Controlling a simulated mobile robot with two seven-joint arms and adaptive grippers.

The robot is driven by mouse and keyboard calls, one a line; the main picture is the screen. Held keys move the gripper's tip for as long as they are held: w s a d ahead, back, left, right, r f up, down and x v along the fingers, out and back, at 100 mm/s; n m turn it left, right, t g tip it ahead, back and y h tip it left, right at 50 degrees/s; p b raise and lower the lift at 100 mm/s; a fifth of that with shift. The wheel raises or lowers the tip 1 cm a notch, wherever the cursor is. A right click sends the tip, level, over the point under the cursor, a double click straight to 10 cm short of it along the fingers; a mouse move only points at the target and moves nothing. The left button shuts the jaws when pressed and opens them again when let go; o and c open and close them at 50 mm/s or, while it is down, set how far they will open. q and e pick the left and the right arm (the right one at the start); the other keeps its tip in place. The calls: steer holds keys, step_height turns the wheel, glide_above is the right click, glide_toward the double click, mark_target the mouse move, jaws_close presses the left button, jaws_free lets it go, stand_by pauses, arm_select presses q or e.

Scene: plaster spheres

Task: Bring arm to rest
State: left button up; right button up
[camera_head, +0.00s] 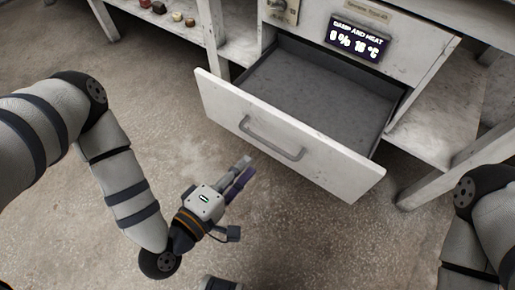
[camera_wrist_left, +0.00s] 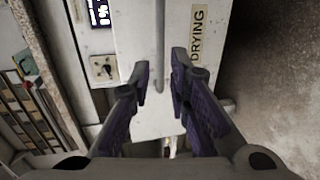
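My left gripper (camera_head: 240,172) hangs in front of the open drawer (camera_head: 310,98), just left of and below its grey bar handle (camera_head: 272,140). The wrist view shows its two purple-padded fingers (camera_wrist_left: 161,75) spread apart, with no object visibly held between them. The left arm (camera_head: 125,185) comes in from the left and bends down at the elbow.
The drawer is pulled out and looks empty. Its cabinet has a lit display (camera_head: 357,40) and a knob (camera_head: 284,10). A label reading DRYING (camera_wrist_left: 199,35) shows in the wrist view. Small round things (camera_head: 160,8) sit on a shelf at the upper left. The floor around the gripper is clear.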

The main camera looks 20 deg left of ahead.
arm_select(q)
steer(key=shift+v, duration=1.05)
